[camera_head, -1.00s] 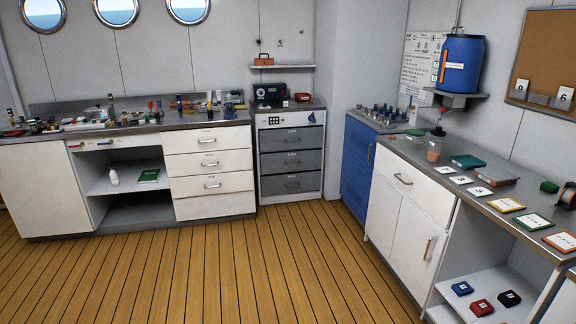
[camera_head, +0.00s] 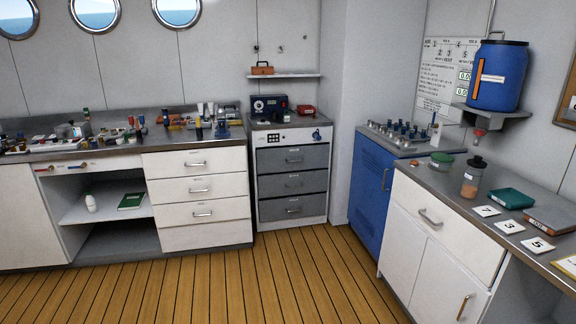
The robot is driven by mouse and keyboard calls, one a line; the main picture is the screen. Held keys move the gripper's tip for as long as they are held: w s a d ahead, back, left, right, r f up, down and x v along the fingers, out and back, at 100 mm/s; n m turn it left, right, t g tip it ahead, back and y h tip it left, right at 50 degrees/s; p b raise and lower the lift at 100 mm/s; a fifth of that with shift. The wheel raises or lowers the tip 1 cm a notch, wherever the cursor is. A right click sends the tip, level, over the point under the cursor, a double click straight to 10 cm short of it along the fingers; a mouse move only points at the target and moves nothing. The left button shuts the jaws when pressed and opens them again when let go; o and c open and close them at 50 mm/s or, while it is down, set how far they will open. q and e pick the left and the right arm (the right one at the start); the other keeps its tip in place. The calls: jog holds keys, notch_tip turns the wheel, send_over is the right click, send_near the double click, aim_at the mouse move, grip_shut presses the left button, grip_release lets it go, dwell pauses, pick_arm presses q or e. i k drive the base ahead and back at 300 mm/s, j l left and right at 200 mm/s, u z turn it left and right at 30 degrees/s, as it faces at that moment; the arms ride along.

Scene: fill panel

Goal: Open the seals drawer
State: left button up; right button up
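Several drawers are in view, all shut, and their labels are too small to read, so I cannot tell which is the seals drawer. A stack of white drawers (camera_head: 198,188) with bar handles is under the left counter. A cabinet with grey drawers (camera_head: 293,183) stands in the middle. A single white drawer (camera_head: 445,225) sits under the right counter, above white doors. Neither of my grippers is in view.
Open wooden floor (camera_head: 280,285) lies in front of the cabinets. A blue cabinet (camera_head: 367,185) stands in the corner. The right counter (camera_head: 460,185) carries a bottle (camera_head: 471,180), number cards and trays. A blue barrel (camera_head: 498,78) sits on a wall shelf.

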aim_at(311, 181)
jog(key=i, duration=1.95)
